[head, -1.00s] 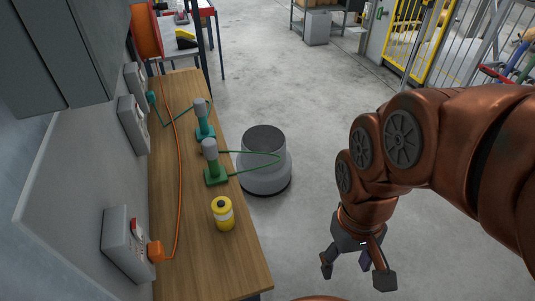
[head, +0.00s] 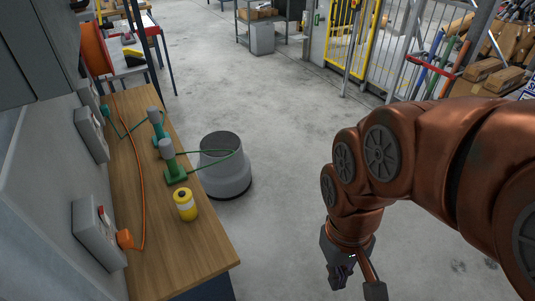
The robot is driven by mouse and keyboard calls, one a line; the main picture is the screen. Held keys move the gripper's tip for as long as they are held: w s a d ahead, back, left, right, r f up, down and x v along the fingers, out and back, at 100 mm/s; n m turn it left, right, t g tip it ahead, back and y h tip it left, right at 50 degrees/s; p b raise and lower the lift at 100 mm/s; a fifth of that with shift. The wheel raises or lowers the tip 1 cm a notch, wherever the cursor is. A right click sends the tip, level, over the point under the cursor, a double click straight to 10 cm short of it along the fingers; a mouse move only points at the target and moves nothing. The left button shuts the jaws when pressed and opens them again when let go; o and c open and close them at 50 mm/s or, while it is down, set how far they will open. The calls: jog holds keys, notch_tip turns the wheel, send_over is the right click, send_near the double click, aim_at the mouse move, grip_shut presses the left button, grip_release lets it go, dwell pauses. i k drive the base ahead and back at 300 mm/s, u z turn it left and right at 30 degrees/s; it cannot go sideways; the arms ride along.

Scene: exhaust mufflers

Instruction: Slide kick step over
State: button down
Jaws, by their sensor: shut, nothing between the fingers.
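The kick step (head: 225,166) is a round grey stool with a dark top and a wider lower skirt. It stands on the floor against or close to the right side of the wooden bench; I cannot tell if they touch. My gripper (head: 356,287) hangs at the lower right of the head view, to the right of the kick step and nearer to me, well apart from it. It points downward and holds nothing. Its fingertips are near the bottom edge of the picture.
The wooden bench (head: 205,250) at left carries two green tools, a yellow canister (head: 185,205) and an orange cable. Floor to the right is open. A yellow-framed fence (head: 345,40) stands behind.

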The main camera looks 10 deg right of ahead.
aim_at(228, 179)
jog(key=z, duration=0.8)
jog(key=i, duration=2.75)
jog(key=u, duration=2.55)
jog(key=i, duration=0.55)
jog(key=u, duration=0.05)
